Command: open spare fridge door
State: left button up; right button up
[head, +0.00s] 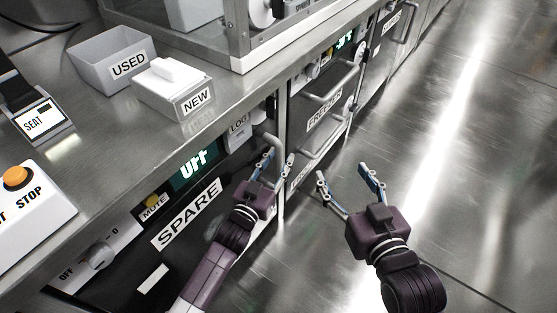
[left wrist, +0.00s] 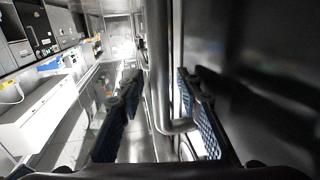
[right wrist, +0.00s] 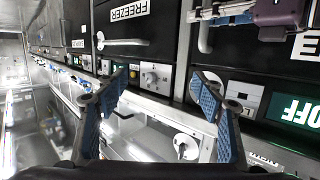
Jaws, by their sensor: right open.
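The spare fridge's dark door, labelled SPARE (head: 187,214), sits under the counter in the head view and looks closed. Its metal bar handle (head: 268,136) is near the door's right side. My left gripper (head: 277,168) is at this handle, with its fingers apart. In the left wrist view the handle (left wrist: 158,70) runs between the two open fingers, with a gap visible on the left finger's side. My right gripper (head: 346,180) is open and empty above the floor, to the right of the left one. The right wrist view also shows my left gripper (right wrist: 250,14) at the handle.
A freezer front (head: 322,112) with its own handle stands just beyond the spare fridge. The counter holds a USED bin (head: 112,60), a NEW box (head: 175,92) and a STOP button box (head: 25,205). The floor (head: 450,170) on the right is clear.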

pick_arm(q)
jog(key=shift+c, duration=0.5)
grip_shut()
